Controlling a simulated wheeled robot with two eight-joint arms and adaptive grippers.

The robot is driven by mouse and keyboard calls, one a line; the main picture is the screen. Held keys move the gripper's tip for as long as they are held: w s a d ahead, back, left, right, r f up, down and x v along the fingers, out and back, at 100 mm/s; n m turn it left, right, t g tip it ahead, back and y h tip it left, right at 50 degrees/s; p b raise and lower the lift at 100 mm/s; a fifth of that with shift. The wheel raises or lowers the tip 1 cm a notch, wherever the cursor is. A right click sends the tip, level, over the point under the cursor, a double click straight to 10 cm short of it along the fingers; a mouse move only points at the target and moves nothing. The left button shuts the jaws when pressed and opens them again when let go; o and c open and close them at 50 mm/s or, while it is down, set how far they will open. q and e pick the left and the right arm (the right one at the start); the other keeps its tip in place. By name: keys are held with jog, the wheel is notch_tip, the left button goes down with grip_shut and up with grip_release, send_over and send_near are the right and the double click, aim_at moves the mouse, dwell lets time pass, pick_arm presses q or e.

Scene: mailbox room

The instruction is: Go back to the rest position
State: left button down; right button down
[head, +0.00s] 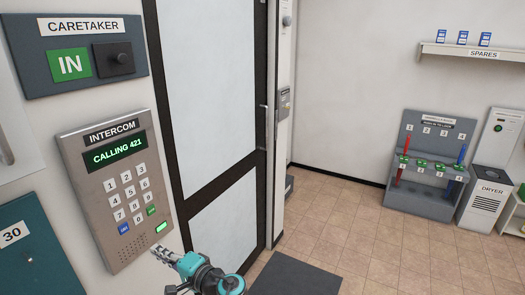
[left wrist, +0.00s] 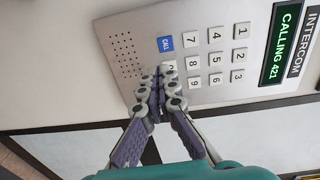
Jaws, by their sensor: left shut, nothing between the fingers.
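The grey intercom panel (head: 80,150) is on the wall at the left, its green screen (head: 114,151) reading "CALLING 421". A small green light glows at its lower right. My left gripper (head: 160,253) is shut and empty by the panel's lower right corner in the head view. In the left wrist view the shut fingers (left wrist: 150,78) overlap the keypad's lower end, beside the blue call button (left wrist: 165,43). They hide part of the keys; I cannot tell whether they touch the panel. My right gripper is not in view.
A door (head: 212,95) with a dark frame stands right of the intercom. A caretaker sign (head: 35,80) is above it, a teal box 30 (head: 30,240) below left. An umbrella rack (head: 420,195) and a dryer (head: 488,190) stand far right.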

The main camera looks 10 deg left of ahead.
pick_arm(q)
jog(key=s+d+f+n+h, duration=0.2)
jog(key=s+d+f+h, duration=0.2)
jog(key=s+d+h, duration=0.3)
jog(key=s+d+f+n+h, duration=0.2)
jog(key=s+d+f+h, duration=0.2)
jog(key=s+d+h, duration=0.3)
jog(key=d+h, duration=0.2)
jog(key=shift+d+f, duration=0.4)
jog(key=shift+s, duration=0.1)
dwell(0.6)
